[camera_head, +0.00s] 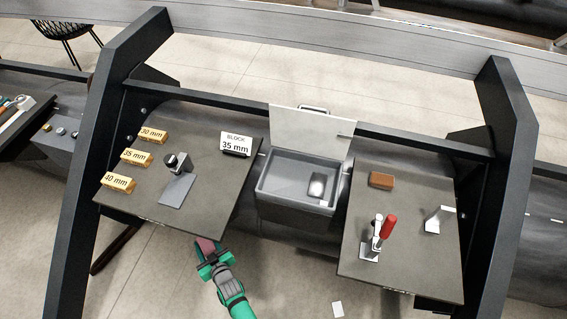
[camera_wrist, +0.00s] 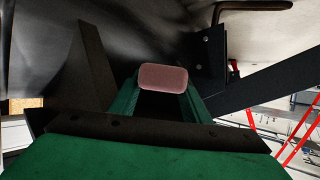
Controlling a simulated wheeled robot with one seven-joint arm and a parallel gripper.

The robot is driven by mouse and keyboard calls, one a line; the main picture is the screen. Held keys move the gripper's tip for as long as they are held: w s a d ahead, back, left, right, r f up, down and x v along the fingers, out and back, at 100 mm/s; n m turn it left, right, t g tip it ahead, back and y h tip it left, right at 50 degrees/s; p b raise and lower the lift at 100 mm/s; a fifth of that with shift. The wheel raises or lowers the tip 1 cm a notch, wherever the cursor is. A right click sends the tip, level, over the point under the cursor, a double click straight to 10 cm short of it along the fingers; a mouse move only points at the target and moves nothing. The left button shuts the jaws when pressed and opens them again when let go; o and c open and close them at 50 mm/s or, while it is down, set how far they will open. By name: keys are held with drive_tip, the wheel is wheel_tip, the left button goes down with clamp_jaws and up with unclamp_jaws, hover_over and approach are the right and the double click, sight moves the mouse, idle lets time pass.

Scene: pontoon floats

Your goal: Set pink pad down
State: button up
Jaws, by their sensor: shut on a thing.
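My gripper (camera_head: 212,258) is shut on the pink pad (camera_head: 206,246), which sticks out past the fingertips. In the head view the gripper and pad are in front of the near edge of the left dark panel (camera_head: 215,185), at its right part. In the wrist view the pink pad (camera_wrist: 163,78) shows its rounded, oblong end face between the two green fingers. The fingers hide part of the pad in the head view. I cannot tell how high the pad is against the panel.
The left panel bears blocks marked in mm (camera_head: 137,157), a clamp-like fixture (camera_head: 178,175) and a "BLOCK 35 mm" sign (camera_head: 236,143). An open grey box (camera_head: 297,205) stands in the middle. The right panel (camera_head: 400,265) bears a brown block (camera_head: 382,180) and a red-handled clamp (camera_head: 388,228).

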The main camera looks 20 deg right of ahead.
drive_tip(key=s+a+r+n+g+y, duration=0.1)
drive_tip(key=a+r+n+g+y, duration=0.4)
drive_tip(key=a+r, duration=2)
drive_tip(key=s+a+r+n+y, duration=0.1)
drive_tip(key=s+a+r, duration=0.35)
drive_tip(key=r, duration=0.45)
drive_tip(key=s+a+r, duration=0.3)
drive_tip(key=a+r, duration=0.2)
drive_tip(key=r, duration=0.3)
drive_tip(key=s+a+r+n+y, duration=0.1)
drive_tip(key=s+a+r, duration=0.25)
drive_tip(key=r, duration=0.55)
drive_tip(key=w+d+f+m+t+h, duration=0.1)
drive_tip(key=w+d+f+h, duration=0.1)
drive_tip(key=w+d, duration=0.6)
drive_tip(key=w+d+f+m+t+h, duration=0.1)
drive_tip(key=w+d+f+m+t, duration=0.1)
drive_tip(key=w+d, duration=0.6)
drive_tip(key=w+d+f+m+t+h, duration=0.1)
drive_tip(key=w+d+f, duration=0.3)
drive_tip(key=w+d, duration=0.3)
drive_tip(key=w+d+f+m+h, duration=0.2)
drive_tip(key=w+d+f, duration=0.25)
drive_tip(key=d, duration=0.45)
drive_tip(key=m+t+h, duration=0.2)
drive_tip(key=m+h, duration=0.5)
drive_tip(key=h, duration=0.1)
hover_over(283, 178)
wheel_tip(283, 178, down, 16)
drive_tip(key=shift+f, duration=3.2)
